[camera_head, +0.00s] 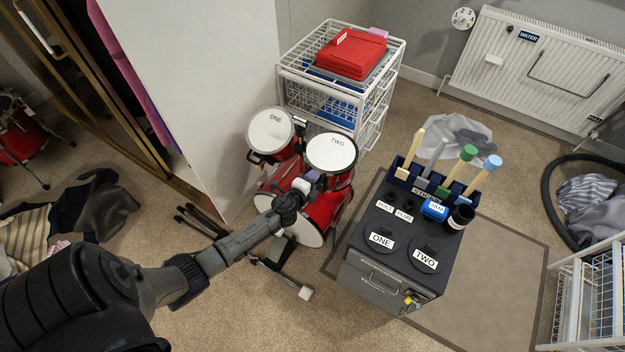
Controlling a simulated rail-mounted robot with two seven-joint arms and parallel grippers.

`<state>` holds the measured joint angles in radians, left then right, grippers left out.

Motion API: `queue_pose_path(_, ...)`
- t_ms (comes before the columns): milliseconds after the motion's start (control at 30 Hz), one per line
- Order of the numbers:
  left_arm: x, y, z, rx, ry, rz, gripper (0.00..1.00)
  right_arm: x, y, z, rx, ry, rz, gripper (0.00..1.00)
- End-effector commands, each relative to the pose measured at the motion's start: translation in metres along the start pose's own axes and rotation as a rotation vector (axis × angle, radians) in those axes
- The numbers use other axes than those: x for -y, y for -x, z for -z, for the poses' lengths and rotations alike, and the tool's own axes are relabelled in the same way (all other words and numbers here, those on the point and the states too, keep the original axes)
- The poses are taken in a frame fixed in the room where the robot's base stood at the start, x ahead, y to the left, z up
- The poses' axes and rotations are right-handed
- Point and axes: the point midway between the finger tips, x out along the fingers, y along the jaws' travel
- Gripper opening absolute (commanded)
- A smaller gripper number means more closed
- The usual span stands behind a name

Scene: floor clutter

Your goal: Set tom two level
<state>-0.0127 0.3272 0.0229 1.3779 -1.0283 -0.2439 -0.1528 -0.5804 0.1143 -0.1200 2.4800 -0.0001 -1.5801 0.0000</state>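Tom two (331,151), a red drum with a white head marked TWO, sits on the right side of the small red drum kit. Tom one (271,131), with a head marked ONE, is to its left. Both heads face upward toward me; I cannot tell how far either is from level. The red bass drum (327,207) is below them. My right gripper is out of view.
A dark cabinet (372,275) with labels and upright coloured-handled sticks stands right of the kit on a mat (490,285). A white wire rack (292,73) is behind, and a white panel (200,90) is at left. Black stand legs (275,268) lie in front.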

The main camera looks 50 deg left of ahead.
Motion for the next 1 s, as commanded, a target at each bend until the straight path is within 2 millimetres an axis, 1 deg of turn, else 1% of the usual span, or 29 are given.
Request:
queue_pose_path(33, 0.0, 0.0, 0.0, 0.0, 0.0, 0.0, 0.28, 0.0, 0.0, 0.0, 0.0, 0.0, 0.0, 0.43)
queue_pose_path(100, -0.001, 0.0, 0.0, 0.0, 0.0, -0.001, 0.35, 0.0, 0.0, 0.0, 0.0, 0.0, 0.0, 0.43)
queue_pose_path(133, -0.001, 0.0, 0.0, 0.0, 0.0, -0.002, 0.36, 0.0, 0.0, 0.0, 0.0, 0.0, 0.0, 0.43)
queue_pose_path(367, -0.002, 0.001, -0.001, 0.001, 0.001, -0.004, 0.36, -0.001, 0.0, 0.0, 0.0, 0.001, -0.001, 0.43)
queue_pose_path(467, -0.002, 0.006, -0.001, 0.001, 0.001, -0.005, 0.36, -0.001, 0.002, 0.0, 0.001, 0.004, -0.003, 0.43)
queue_pose_path(567, -0.002, 0.019, -0.001, 0.001, 0.001, -0.006, 0.36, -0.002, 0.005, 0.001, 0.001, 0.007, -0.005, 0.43)
queue_pose_path(800, -0.002, 0.067, 0.0, 0.0, 0.002, -0.006, 0.36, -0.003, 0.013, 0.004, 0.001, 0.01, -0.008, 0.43)
queue_pose_path(1000, -0.001, 0.103, 0.0, 0.001, 0.003, -0.005, 0.36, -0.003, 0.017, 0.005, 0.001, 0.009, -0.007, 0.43)
